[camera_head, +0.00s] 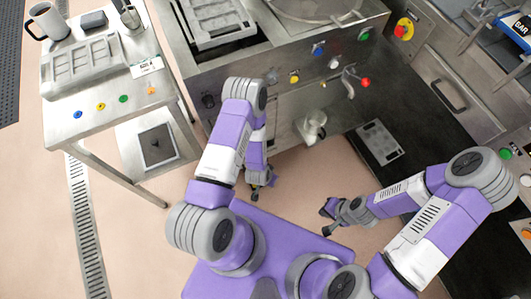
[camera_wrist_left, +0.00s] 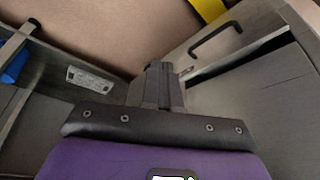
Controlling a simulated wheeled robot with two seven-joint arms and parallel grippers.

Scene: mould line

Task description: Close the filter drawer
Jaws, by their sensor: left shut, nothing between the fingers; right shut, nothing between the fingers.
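In the left wrist view a grey metal front with a dark bar handle (camera_wrist_left: 215,38) shows at the upper right. It looks like the filter drawer (camera_wrist_left: 238,45), with a dark gap along its edge beside a grey panel. In the head view I cannot make the drawer out; my left arm covers part of the machine front. My left gripper (camera_head: 258,191) is shut and empty, low in front of the machine; its fingers show in the left wrist view (camera_wrist_left: 164,88), apart from the handle. My right gripper (camera_head: 328,212) is shut and empty, over the floor to the right.
The steel machine (camera_head: 285,60) has coloured knobs on its front. A pale jug (camera_head: 312,126) stands low at its front. A side table (camera_head: 100,110) with a mould tray and a mug (camera_head: 45,20) is at left. A handled cabinet (camera_head: 450,93) stands at right.

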